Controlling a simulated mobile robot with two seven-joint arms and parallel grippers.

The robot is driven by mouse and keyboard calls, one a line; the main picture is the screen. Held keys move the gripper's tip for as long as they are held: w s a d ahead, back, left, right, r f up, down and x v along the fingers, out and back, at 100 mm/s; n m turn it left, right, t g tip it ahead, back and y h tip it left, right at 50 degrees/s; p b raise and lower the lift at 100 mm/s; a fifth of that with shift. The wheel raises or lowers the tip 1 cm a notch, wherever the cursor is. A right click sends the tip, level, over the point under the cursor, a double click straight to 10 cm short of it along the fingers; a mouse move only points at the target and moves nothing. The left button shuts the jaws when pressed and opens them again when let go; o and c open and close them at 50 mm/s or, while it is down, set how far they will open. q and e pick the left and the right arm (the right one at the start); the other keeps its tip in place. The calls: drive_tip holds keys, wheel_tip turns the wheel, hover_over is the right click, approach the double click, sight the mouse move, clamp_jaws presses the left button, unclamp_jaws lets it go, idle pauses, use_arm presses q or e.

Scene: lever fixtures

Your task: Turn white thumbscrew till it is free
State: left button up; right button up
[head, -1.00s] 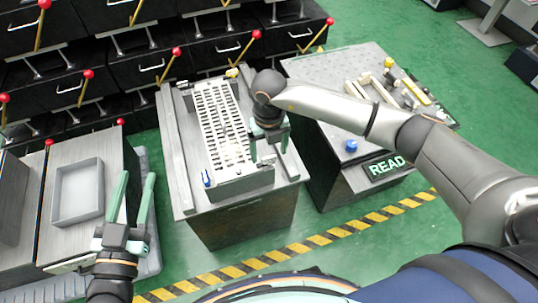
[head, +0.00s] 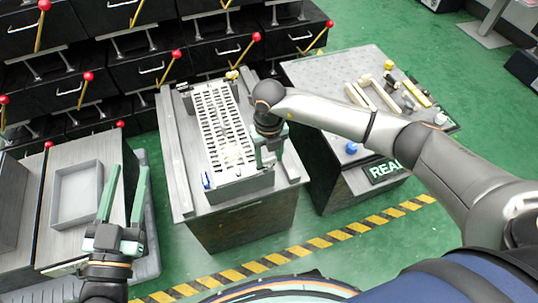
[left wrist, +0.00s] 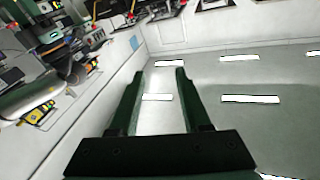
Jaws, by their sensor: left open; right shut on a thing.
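My right gripper (head: 269,163) points down at the front right corner of the slotted grey fixture (head: 228,188) on the middle cabinet. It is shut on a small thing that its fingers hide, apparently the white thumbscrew. The thumbscrew's thread and seat cannot be made out. A blue thumbscrew (head: 206,181) stands at the fixture's front left corner and a yellow one (head: 232,75) at its back. My left gripper (head: 125,190) is open and empty beside the grey tray, well away from the fixture. It also shows open in the left wrist view (left wrist: 160,75).
An empty grey tray (head: 78,218) lies on the left cabinet. The right cabinet (head: 320,72) carries bars, a blue knob (head: 351,148), a white knob (head: 440,119) and a lit sign (head: 384,171). Black drawers with red-knobbed levers (head: 176,54) line the back.

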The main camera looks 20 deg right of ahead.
clamp_jaws()
drive_tip(key=shift+n, duration=1.2)
drive_tip(key=n+b, duration=0.2)
drive_tip(key=n, duration=0.3)
drive_tip(key=n+b, duration=0.1)
drive_tip(key=n, duration=0.4)
drive_tip(key=shift+f, duration=0.1)
drive_tip(key=shift+n+b, duration=0.55)
drive_tip(key=shift+n, duration=0.35)
use_arm(q)
drive_tip(key=s+d+r+m+t+h, duration=0.1)
drive_tip(key=s+r+m+h, duration=0.2)
drive_tip(key=r, duration=0.3)
drive_tip(key=s+r+m+t+h+b, duration=0.1)
drive_tip(key=s+r+m+t+h, duration=0.1)
drive_tip(key=s+r+m+h, duration=0.2)
drive_tip(key=shift+d+r+h, duration=0.35)
drive_tip(key=shift+r+h, duration=0.85)
drive_tip(key=shift+r, duration=0.2)
use_arm(e)
drive_tip(key=shift+n, duration=1.8)
use_arm(q)
drive_tip(key=shift+s, duration=0.1)
